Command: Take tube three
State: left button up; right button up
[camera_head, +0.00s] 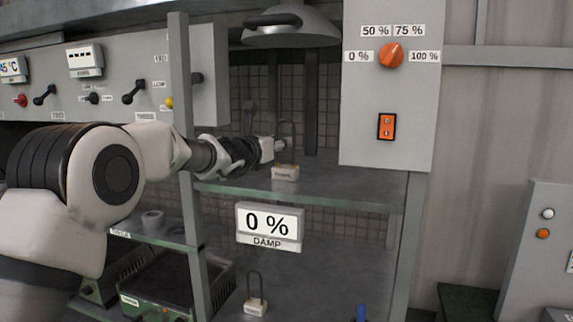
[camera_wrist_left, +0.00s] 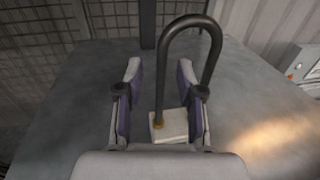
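A dark U-shaped tube on a pale labelled block (camera_head: 285,173) stands upright on the upper shelf under the hood; its label is too small to read surely. My left gripper (camera_head: 282,143) is at this tube. In the left wrist view, the gripper (camera_wrist_left: 160,95) is open, its two fingers apart. A similar tube on a pale block (camera_head: 255,306) stands on the lower level. My right gripper is out of view.
The upper shelf (camera_head: 350,185) is otherwise mostly clear. The hood (camera_head: 290,28) hangs above. A control box with an orange dial (camera_head: 391,55) is to the right; a "0 % DAMP" display (camera_head: 269,226) hangs below the shelf.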

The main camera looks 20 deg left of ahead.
pick_arm(q)
jog(key=shift+s+r, duration=0.3)
jog(key=shift+s, duration=0.2)
grip_shut()
jog(key=shift+w, duration=0.1)
jog(key=shift+w+f, duration=0.1)
